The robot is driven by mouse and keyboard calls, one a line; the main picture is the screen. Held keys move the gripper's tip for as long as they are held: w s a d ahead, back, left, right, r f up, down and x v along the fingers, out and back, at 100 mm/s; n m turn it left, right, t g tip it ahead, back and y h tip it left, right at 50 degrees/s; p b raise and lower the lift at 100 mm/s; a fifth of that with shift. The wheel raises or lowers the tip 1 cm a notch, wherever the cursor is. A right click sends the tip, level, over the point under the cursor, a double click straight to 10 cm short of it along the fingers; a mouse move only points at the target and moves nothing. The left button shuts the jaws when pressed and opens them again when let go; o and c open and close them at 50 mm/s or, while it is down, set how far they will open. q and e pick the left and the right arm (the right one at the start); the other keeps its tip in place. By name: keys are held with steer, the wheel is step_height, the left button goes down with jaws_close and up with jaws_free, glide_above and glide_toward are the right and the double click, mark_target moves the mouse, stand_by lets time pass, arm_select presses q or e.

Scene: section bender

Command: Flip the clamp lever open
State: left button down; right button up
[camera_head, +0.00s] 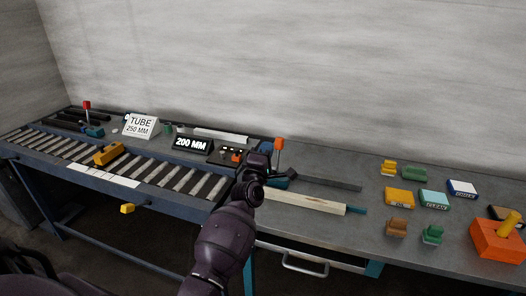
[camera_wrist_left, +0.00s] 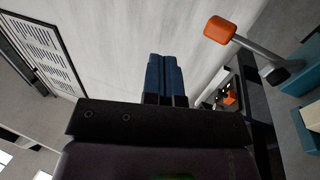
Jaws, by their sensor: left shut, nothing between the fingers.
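A lever with an orange knob (camera_head: 278,144) stands nearly upright on the bench, just right of my left gripper in the head view. In the left wrist view the orange knob (camera_wrist_left: 220,30) sits on a grey rod that runs down to a dark pivot (camera_wrist_left: 280,74). My left gripper (camera_head: 259,160) is beside the lever. Its two blue fingers (camera_wrist_left: 164,78) are together with nothing between them, and they appear apart from the knob. A second lever with a red knob (camera_head: 87,105) stands at the far left end. My right gripper is not in view.
A roller conveyor (camera_head: 150,172) fills the left bench, with a yellow block (camera_head: 109,153) on it. Signs reading TUBE 250 MM (camera_head: 140,125) and 200 MM (camera_head: 192,144) stand behind. A pale bar (camera_head: 305,203) lies right of my arm. Several coloured blocks and an orange box (camera_head: 495,243) are farther right.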

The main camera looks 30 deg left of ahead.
arm_select(q)
steer(key=s, duration=0.2)
steer(key=shift+s+d+r, duration=0.35)
steer(key=shift+r, duration=0.05)
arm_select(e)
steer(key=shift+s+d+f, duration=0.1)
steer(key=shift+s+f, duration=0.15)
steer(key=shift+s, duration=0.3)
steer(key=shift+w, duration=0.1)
arm_select(q)
steer(key=s+d+f+m+g+h, duration=0.2)
steer(key=s+d+f+m, duration=0.25)
steer(key=m, duration=0.55)
steer(key=s+d+f+m+g+h, duration=0.25)
steer(key=s+f+m, duration=0.35)
steer(key=m, duration=0.3)
steer(key=s+d+f+m+g, duration=0.1)
steer(key=s+f+g, duration=0.1)
steer(key=s+f, duration=0.5)
steer(key=s+d+f+m+g, duration=0.1)
steer(key=s+f+g, duration=0.1)
steer(key=s+f, duration=0.6)
steer(key=s, duration=0.6)
steer(key=shift+s+d+m, duration=0.15)
steer(key=shift+s+m, duration=0.05)
steer(key=shift+m, duration=0.1)
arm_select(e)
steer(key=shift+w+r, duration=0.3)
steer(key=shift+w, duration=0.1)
